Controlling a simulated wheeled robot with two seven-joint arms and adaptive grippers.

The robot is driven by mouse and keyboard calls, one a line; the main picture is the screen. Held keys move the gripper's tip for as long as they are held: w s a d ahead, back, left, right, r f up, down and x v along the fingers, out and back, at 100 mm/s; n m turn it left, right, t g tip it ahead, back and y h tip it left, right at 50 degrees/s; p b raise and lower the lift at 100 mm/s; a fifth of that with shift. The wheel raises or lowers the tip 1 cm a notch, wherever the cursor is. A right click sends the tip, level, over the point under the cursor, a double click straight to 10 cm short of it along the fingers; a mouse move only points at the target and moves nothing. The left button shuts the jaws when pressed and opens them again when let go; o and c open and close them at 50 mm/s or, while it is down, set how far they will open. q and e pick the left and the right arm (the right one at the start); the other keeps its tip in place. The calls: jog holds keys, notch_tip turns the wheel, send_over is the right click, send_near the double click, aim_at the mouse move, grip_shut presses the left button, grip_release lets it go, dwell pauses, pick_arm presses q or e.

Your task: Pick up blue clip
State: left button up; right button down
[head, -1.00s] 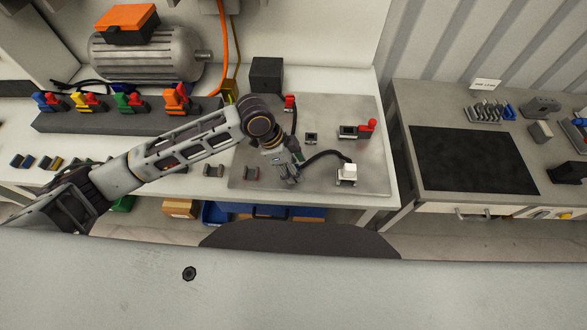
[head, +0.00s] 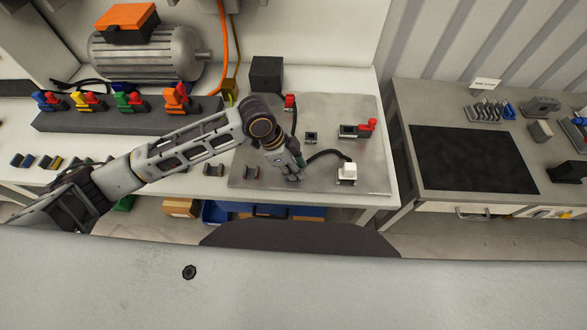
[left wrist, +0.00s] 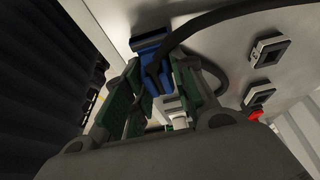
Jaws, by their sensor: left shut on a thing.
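The blue clip (left wrist: 153,56) shows in the left wrist view, between and just beyond the dark green finger pads. My left gripper (left wrist: 158,88) is shut on it. In the head view, my left gripper (head: 292,174) is low over the front part of the grey metal plate (head: 325,187). The clip cannot be made out there, hidden by the gripper or too small. My right gripper is not in view.
A black cable (head: 324,154) runs from beside the gripper to a white plug (head: 347,172). A red-handled switch (head: 360,129) and a small dark socket (head: 311,138) sit on the plate. A dark rail with several coloured clamps (head: 128,101) stands left, behind my arm.

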pick_arm(q)
jog(key=shift+r, duration=0.45)
notch_tip(320, 180, up, 8)
jog(key=shift+f+b, duration=0.15)
jog(key=shift+b, duration=0.15)
jog(key=shift+r, duration=0.7)
jog(key=shift+w, duration=0.1)
jog(key=w+d+p, duration=0.2)
jog(key=w, duration=0.5)
jog(key=w+d+p, duration=0.2)
jog(key=w+d, duration=0.1)
jog(key=w, duration=0.4)
jog(key=shift+w, duration=0.2)
dwell(0.6)
